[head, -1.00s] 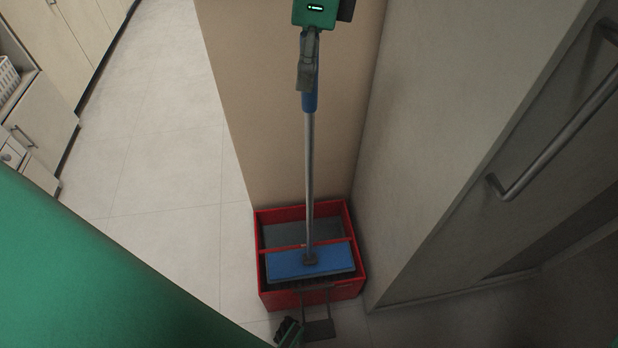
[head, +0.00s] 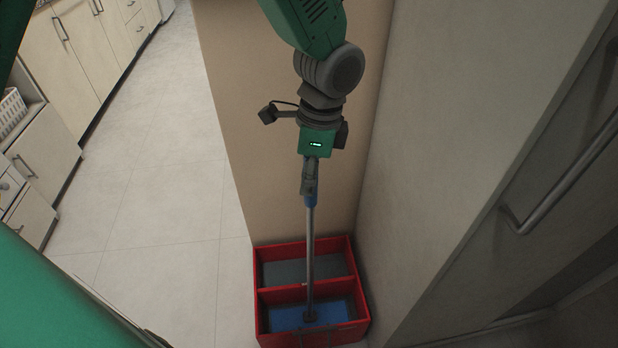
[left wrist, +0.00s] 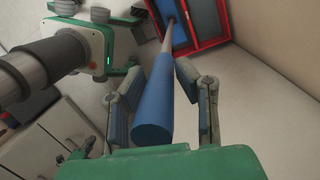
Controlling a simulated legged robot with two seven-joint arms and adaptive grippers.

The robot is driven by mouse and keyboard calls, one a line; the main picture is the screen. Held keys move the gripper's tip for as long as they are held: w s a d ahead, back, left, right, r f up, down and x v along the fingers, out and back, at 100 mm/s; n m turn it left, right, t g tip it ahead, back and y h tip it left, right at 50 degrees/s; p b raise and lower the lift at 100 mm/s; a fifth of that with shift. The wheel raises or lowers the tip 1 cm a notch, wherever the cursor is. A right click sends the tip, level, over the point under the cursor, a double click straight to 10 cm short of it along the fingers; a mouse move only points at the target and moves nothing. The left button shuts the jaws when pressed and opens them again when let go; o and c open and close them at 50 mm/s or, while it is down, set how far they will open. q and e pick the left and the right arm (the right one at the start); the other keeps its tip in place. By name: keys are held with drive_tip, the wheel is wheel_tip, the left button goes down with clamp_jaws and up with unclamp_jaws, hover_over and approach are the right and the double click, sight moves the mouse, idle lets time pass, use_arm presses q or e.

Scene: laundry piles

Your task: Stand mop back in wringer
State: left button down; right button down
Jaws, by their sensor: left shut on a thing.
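The mop has a blue grip (left wrist: 158,105), a grey pole (head: 310,245) and a flat blue head (head: 290,319). It stands nearly upright, with its head down inside the front compartment of the red wringer bucket (head: 306,292). The head sits below the rim; whether it rests on the bottom I cannot tell. My left gripper (head: 310,188) is shut on the blue grip near the top. In the left wrist view, its fingers (left wrist: 171,72) lie on both sides of the grip, and the bucket shows beyond (left wrist: 207,20). My right gripper is not in view.
A beige wall end (head: 285,130) stands right behind the bucket. A grey panel with a metal handle bar (head: 565,175) is on the right. Pale cabinets (head: 85,55) and a white basket (head: 12,110) are at the left. The tiled floor (head: 165,190) between is clear.

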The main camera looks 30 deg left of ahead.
use_arm(q)
drive_tip(key=c, duration=1.2)
unclamp_jaws()
drive_tip(key=r+p, duration=0.1)
drive_tip(key=r, duration=0.3)
drive_tip(key=w+r, duration=0.1)
drive_tip(key=r, duration=0.3)
drive_tip(key=d+r+p, duration=0.1)
drive_tip(key=r, duration=0.3)
drive_tip(key=shift+w+p, duration=0.25)
drive_tip(key=shift+p, duration=0.1)
